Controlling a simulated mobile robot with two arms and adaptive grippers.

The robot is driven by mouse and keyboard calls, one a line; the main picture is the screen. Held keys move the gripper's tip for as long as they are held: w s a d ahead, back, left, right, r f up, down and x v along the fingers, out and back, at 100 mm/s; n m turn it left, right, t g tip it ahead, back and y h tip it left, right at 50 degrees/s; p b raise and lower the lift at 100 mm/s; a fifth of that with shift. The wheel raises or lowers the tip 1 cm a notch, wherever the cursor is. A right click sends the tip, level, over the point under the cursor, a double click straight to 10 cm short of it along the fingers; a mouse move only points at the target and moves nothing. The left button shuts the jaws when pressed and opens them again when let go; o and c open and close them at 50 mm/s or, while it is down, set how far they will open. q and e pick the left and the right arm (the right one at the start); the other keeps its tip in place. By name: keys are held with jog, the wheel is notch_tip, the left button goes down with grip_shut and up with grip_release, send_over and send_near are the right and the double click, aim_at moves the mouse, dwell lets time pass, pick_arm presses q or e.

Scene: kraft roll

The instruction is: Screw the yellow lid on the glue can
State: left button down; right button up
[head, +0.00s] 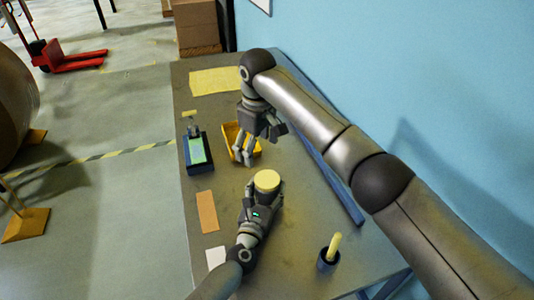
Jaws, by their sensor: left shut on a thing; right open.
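The glue can (266,188) stands on the bench near its middle, seen from above. A pale yellow round top, which looks like the yellow lid (266,179), covers it; I cannot tell whether it is threaded down or only resting. My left gripper (265,194) comes from below and is shut around the can, hiding most of its side. My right gripper (245,157) is open, with fingers pointing down, above and behind the can to the upper left. It is in front of the yellow tray (229,130) and appears empty.
A dark device with a green screen (197,150) stands at the bench's left edge. A brown strip (207,211) and a white card (216,257) lie below it. A dark cup with a yellow-handled item (328,258) stands at lower right. A yellow sheet (215,81) lies at the far end.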

aim_at(267, 179)
jog(key=n, duration=0.3)
jog(key=s+d+f+n, duration=0.1)
jog(key=n, duration=0.3)
jog(key=d+n+g, duration=0.1)
jog(key=n, duration=0.2)
jog(key=shift+s+d+f+n, duration=0.2)
jog(key=shift+d+f+n, duration=0.1)
jog(key=shift+n, duration=0.1)
jog(key=shift+f, duration=4)
